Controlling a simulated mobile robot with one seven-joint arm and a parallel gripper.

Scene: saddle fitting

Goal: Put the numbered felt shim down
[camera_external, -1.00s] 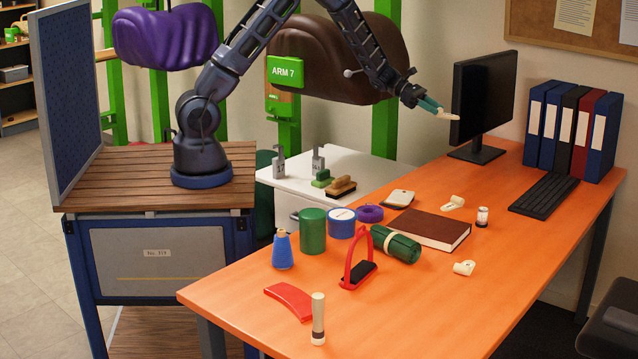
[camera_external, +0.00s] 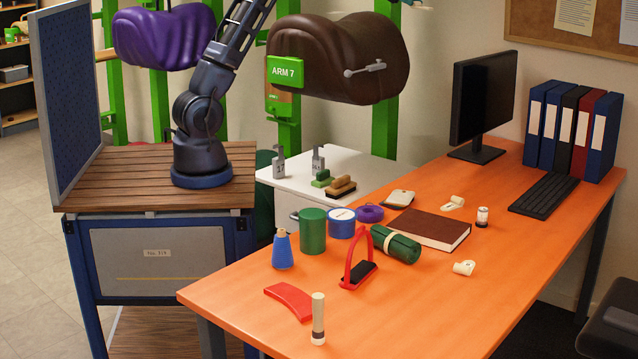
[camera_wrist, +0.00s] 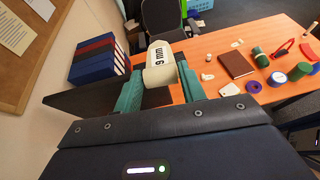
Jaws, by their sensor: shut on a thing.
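My gripper (camera_wrist: 160,76) has two teal fingers shut on a cream felt shim (camera_wrist: 160,54) marked "9 mm" in the wrist view. The shim is held up in the air, above the level of the orange table (camera_wrist: 225,103). In the external view my gripper is almost wholly out of frame; only a bit of it may show at the top edge. Similar cream pieces lie on the table in the external view, one beyond the book (camera_external: 453,203) and one nearer the front (camera_external: 464,268).
The monitor (camera_external: 484,98), keyboard (camera_external: 544,194) and binders (camera_external: 572,125) fill the table's far end. A brown book (camera_external: 428,229), green roll (camera_external: 396,244), red stirrup (camera_external: 357,262) and cans stand mid-table. A brown saddle (camera_external: 340,58) hangs behind. The table's right front is clear.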

